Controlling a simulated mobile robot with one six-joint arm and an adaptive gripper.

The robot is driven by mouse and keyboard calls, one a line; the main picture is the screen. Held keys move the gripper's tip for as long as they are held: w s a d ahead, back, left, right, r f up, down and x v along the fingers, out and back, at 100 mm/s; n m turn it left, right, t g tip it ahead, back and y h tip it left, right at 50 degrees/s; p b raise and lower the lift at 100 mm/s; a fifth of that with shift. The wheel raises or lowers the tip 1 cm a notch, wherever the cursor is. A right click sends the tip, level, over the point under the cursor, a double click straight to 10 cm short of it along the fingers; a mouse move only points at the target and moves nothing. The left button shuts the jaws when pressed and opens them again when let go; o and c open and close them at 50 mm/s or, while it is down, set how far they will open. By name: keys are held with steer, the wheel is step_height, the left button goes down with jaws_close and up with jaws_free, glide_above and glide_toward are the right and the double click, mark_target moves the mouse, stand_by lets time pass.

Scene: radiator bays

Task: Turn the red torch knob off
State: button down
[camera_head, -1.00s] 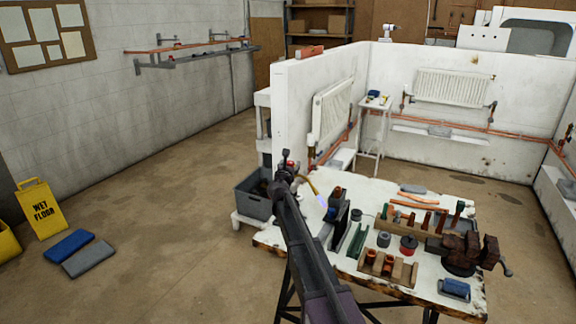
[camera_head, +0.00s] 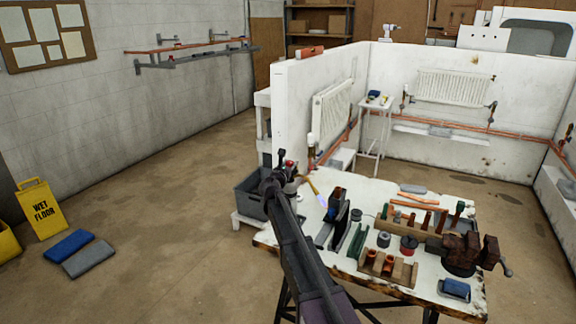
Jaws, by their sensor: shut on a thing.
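The torch stands at the left back corner of the workbench, with its brass neck (camera_head: 308,182) bent down to the right. A pale bluish flame (camera_head: 322,200) shows at its tip. The red torch knob (camera_head: 290,164) is a small red spot at the top left of the torch. My gripper (camera_head: 281,158) is at the knob, shut on it. My arm comes up from the bottom of the view and hides part of the torch. The fingertips are small and dark, so the exact contact is hard to see.
The white workbench (camera_head: 330,258) holds a dark upright block, racks of fittings, pipes and a vise (camera_head: 472,252). A grey bin (camera_head: 247,198) stands left of the torch. White partition walls (camera_head: 293,115) rise behind. The floor at left is open, with a wet floor sign (camera_head: 41,208).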

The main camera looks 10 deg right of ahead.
steer(key=m+g+h, duration=0.6)
steer(key=shift+w+a+g+h, duration=0.1)
steer(key=shift+w+g+h, duration=0.15)
steer(key=shift+g+h, duration=0.05)
steer(key=shift+s+m+g+h, duration=0.1)
steer(key=shift+m+g+h, duration=0.45)
steer(key=shift+m+g, duration=0.7)
steer(key=shift+s+m+g+h, duration=0.1)
steer(key=shift+m+g+h, duration=0.55)
steer(key=shift+g, duration=1)
steer(key=shift+s, duration=0.1)
steer(key=shift+c, duration=1.4)
jaws_free()
steer(key=s+a, duration=0.2)
steer(key=a, duration=0.9)
steer(key=shift+a, duration=0.35)
